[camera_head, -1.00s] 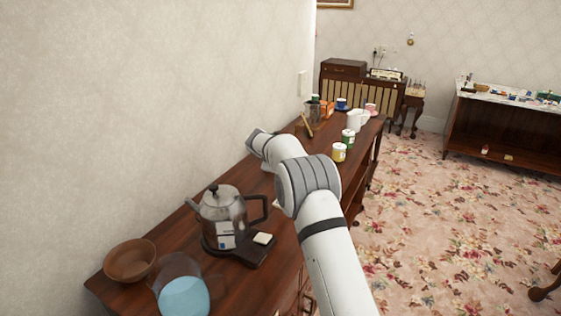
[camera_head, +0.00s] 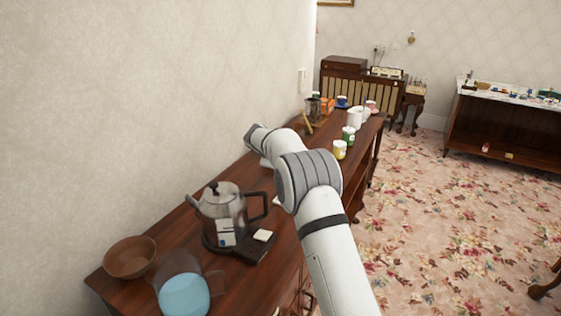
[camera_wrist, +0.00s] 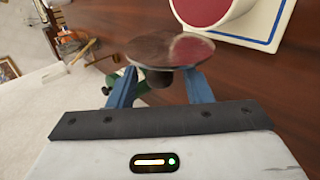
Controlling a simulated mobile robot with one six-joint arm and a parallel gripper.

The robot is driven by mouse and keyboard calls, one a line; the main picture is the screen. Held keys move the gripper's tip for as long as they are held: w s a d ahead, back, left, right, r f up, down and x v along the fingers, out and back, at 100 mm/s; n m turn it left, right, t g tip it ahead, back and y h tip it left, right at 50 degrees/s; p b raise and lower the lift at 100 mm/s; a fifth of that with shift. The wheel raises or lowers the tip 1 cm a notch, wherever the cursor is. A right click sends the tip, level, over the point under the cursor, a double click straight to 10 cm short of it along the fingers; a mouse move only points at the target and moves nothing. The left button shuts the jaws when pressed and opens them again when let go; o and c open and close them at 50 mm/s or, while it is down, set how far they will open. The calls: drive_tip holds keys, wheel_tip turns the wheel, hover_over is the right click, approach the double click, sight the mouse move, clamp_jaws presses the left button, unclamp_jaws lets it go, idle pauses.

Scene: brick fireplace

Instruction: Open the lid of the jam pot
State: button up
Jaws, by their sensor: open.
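In the wrist view, the jam pot (camera_wrist: 207,10) is a white round pot with dark red jam showing inside, at the top right. Its lid (camera_wrist: 172,47) is off its mouth, a round, tilted, shiny disc in front of my gripper. The lid's dark knob (camera_wrist: 158,79) points toward my gripper (camera_wrist: 160,76) and sits between its two blue fingers. The fingers are open; I cannot tell whether they touch the lid. In the head view, my arm hides the pot, the lid and the gripper.
A white board with a blue border (camera_wrist: 281,18) lies under the pot. On the wooden sideboard (camera_head: 262,285) are a kettle (camera_head: 222,212), a brown bowl (camera_head: 130,257), a jug with blue contents (camera_head: 184,295), and a yellow jar (camera_head: 339,149) and green jar (camera_head: 348,134) farther back. The wall borders its left side.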

drive_tip(key=b+v, duration=0.1)
drive_tip(key=v, duration=0.5)
drive_tip(key=shift+s+r, duration=0.15)
drive_tip(key=shift+r, duration=0.05)
drive_tip(key=s+d+r+m+g+y, duration=0.15)
drive_tip(key=s+d, duration=0.25)
drive_tip(key=s, duration=0.5)
drive_tip(key=s+d+r+m+g, duration=0.1)
drive_tip(key=s+d+r+m, duration=0.25)
drive_tip(key=s, duration=0.45)
drive_tip(key=s+d+r+m+g, duration=0.15)
drive_tip(key=s+d, duration=0.25)
drive_tip(key=s, duration=0.5)
drive_tip(key=s+f+m+y, duration=0.1)
drive_tip(key=s+f+m, duration=0.1)
drive_tip(key=s, duration=1.1)
drive_tip(key=s+d+f+m+y, duration=0.1)
drive_tip(key=s+f+m+y, duration=0.1)
drive_tip(key=s, duration=1.1)
drive_tip(key=shift+f+m+g, duration=0.4)
drive_tip(key=shift+f+m, duration=0.45)
drive_tip(key=shift+d, duration=0.15)
